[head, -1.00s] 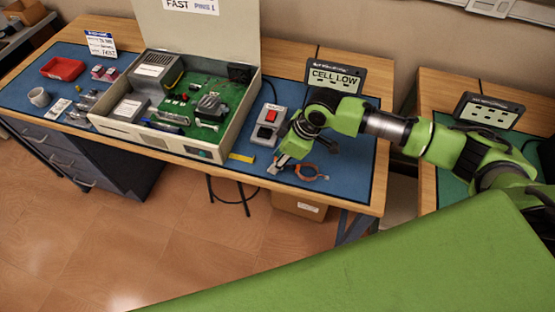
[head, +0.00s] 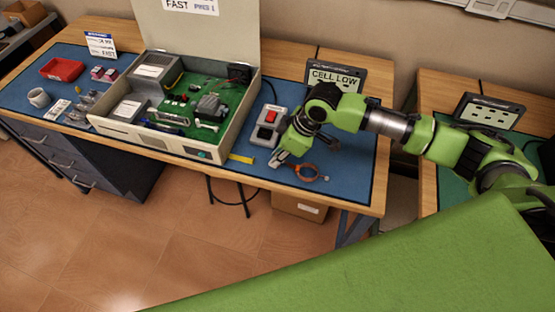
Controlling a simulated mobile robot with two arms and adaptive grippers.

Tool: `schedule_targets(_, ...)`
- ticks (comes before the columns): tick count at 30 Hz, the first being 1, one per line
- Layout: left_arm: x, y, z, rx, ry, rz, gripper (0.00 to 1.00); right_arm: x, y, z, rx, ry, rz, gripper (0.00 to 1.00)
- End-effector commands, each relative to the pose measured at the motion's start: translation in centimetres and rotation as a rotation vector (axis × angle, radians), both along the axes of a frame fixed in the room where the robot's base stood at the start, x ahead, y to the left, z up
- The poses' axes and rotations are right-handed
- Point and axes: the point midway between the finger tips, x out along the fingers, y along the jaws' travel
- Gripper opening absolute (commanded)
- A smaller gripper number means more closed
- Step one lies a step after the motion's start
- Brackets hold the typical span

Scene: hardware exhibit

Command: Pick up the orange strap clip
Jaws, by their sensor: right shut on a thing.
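The orange strap clip (head: 306,173), a small orange loop with a grey end on its right, is at the front right of the blue bench mat (head: 350,182). My right gripper (head: 284,162) reaches down from the right to the clip's left side and is shut on it. The fingers are small in this view and partly hide the contact. I cannot tell whether the clip touches the mat or is just above it. My left gripper is not in view.
A grey box with a red switch (head: 270,125) stands just left of my right gripper. An open case with a green board (head: 190,110) fills the bench middle. A "CELL LOW" display (head: 337,76) stands behind. A yellow strip (head: 241,158) lies at the front edge.

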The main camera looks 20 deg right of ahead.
Motion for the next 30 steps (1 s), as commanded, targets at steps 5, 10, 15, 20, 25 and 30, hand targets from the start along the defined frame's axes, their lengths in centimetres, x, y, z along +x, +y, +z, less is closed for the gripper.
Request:
schedule_targets(5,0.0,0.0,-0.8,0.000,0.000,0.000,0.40,-0.8,1.2,3.1,0.004,-0.004,0.006,0.04)
schedule_targets(10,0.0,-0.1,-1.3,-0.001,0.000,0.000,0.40,-2.9,3.7,7.0,0.005,-0.007,0.007,0.04)
schedule_targets(15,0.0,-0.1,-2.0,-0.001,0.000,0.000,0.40,-5.9,6.9,9.1,0.004,-0.003,0.008,0.04)
schedule_targets(20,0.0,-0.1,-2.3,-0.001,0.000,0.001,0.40,-7.8,9.1,10.5,0.004,-0.003,0.004,0.04)
schedule_targets(25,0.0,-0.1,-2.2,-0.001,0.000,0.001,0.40,-8.6,10.3,11.3,0.003,0.002,0.000,0.04)
schedule_targets(30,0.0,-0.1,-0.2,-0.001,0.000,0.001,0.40,-6.3,10.7,11.2,0.013,0.020,-0.005,0.04)
